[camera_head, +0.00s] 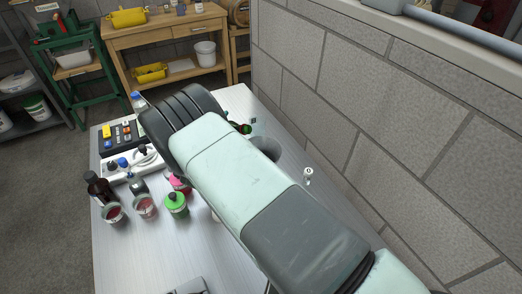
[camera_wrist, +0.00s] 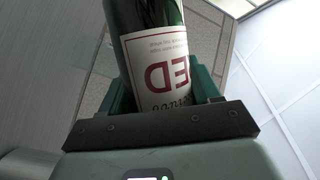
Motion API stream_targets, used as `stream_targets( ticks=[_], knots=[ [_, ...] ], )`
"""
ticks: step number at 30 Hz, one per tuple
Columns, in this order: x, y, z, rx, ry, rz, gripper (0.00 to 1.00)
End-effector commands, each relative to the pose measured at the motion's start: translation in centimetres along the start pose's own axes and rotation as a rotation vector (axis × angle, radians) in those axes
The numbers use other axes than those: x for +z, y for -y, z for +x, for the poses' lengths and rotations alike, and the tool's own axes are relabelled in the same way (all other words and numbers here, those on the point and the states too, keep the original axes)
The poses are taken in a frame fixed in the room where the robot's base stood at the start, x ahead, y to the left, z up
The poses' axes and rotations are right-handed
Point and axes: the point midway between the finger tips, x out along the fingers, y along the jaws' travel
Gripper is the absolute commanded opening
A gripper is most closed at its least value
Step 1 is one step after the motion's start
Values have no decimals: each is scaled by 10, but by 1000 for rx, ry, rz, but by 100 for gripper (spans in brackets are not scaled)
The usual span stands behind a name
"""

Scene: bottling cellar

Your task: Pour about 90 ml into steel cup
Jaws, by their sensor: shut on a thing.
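In the wrist view a dark green glass bottle (camera_wrist: 148,14) with a white label and red letters sits between the jaws of my gripper (camera_wrist: 160,85). My gripper is shut on it. In the head view my arm hides the gripper and most of the bottle; a dark green and red piece (camera_head: 241,128), likely part of the bottle, shows past the arm's far edge. A grey metal cylinder (camera_head: 267,147), probably the steel cup, stands on the table, partly hidden by my arm. Its inside is not visible, and I cannot tell whether liquid is flowing.
On the steel table's (camera_head: 125,246) left stand a brown bottle (camera_head: 98,187), cups of red liquid (camera_head: 146,206), a green-lidded container (camera_head: 176,204), a power strip (camera_head: 128,165) and a dark device (camera_head: 121,136). A small white-topped item (camera_head: 308,173) stands right, near the block wall (camera_head: 390,120).

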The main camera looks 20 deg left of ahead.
Motion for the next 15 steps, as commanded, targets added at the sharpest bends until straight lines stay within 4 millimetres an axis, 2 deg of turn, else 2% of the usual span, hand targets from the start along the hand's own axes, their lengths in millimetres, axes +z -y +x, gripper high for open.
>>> stream_targets(
  ticks=[15],
  knots=[
    [-2,0,0,8,6,-26,15]
  ],
)
